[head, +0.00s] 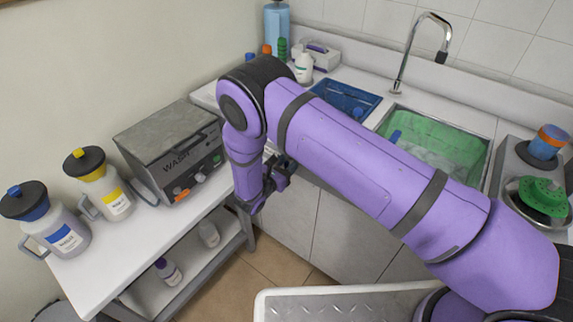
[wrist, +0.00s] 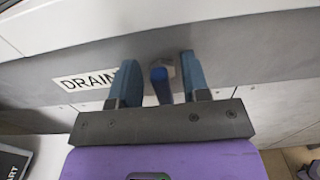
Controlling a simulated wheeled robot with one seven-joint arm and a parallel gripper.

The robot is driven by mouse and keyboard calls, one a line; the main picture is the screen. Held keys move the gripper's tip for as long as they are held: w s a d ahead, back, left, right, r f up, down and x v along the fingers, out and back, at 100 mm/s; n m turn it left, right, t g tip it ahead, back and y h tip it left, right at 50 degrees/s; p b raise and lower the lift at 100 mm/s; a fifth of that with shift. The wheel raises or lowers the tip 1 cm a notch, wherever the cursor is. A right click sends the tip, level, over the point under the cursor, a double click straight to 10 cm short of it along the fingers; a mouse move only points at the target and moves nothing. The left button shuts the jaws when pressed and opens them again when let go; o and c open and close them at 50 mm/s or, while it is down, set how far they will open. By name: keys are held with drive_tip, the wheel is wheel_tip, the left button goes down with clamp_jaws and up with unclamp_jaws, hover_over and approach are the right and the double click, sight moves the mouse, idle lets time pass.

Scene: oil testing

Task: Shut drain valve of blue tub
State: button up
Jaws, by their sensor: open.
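The blue tub (head: 345,98) is set in the counter in the head view, partly hidden behind my arm. Its drain valve shows in the wrist view as a short blue lever (wrist: 161,88) on a metal fitting (wrist: 164,66), just right of a DRAIN label (wrist: 85,80). The lever points toward my gripper. My gripper (wrist: 159,64) is open, with one blue finger on each side of the lever. Both fingers look apart from it. In the head view my gripper (head: 280,170) is at the counter front, and the valve is hidden there.
A sink with a green basin (head: 440,140) and tap (head: 410,55) lies right of the tub. A grey WASH machine (head: 172,150) and two capped jugs (head: 100,185) stand on the left table (head: 135,225). Open floor (head: 265,265) lies below my gripper.

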clamp_jaws()
drive_tip(key=shift+m, duration=0.3)
drive_tip(key=m, duration=0.3)
drive_tip(key=shift+s+d+f+m, duration=0.1)
drive_tip(key=shift+s+d+m, duration=0.2)
drive_tip(key=shift+m, duration=0.1)
drive_tip(key=shift+s+d+f+m, duration=0.15)
drive_tip(key=shift+f+m, duration=0.15)
drive_tip(key=shift+m, duration=1.95)
drive_tip(key=shift+s+d+f+m, duration=0.1)
drive_tip(key=shift+f+m, duration=0.15)
drive_tip(key=shift+m, duration=1.95)
drive_tip(key=shift+s+d+f+m, duration=0.15)
drive_tip(key=shift+f+m, duration=0.15)
drive_tip(key=shift+m, duration=1.95)
drive_tip(key=shift+w, duration=0.1)
